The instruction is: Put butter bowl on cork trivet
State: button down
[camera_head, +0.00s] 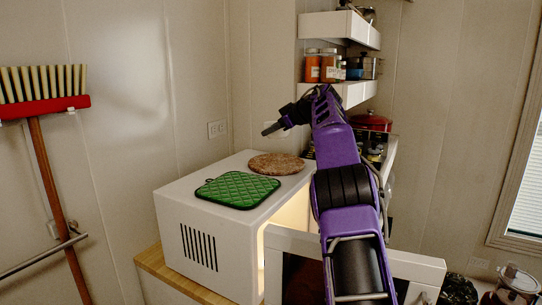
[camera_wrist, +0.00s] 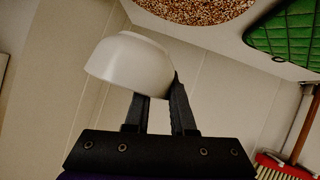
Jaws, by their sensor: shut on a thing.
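The butter bowl (camera_wrist: 130,62) is a plain white bowl in the wrist view. My gripper (camera_wrist: 162,92) is shut on it near one edge, with the bowl sticking out to the left of the fingers. In the head view my gripper (camera_head: 272,129) is above and behind the cork trivet; the bowl is hard to make out there against the pale wall. The cork trivet (camera_head: 276,163) is a round, brown speckled disc lying flat on the white microwave (camera_head: 180,192), its top bare. It also shows at the top of the wrist view (camera_wrist: 195,8).
A green quilted pot holder (camera_head: 238,190) lies on the microwave in front of the trivet. The lit microwave's door (camera_head: 420,268) stands open below my arm. Shelves with jars (camera_head: 321,67) and a red pot (camera_head: 371,122) are at right. A broom (camera_head: 45,105) hangs left.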

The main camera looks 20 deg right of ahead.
aim_at(271, 164)
jog(key=shift+a+f, duration=0.1)
jog(key=shift+f, duration=3.8)
jog(key=c, duration=0.7)
grip_release()
jog(key=shift+f, duration=0.1)
jog(key=shift+c, duration=0.2)
jog(key=shift+s, duration=0.1)
jog(key=v, duration=1.2)
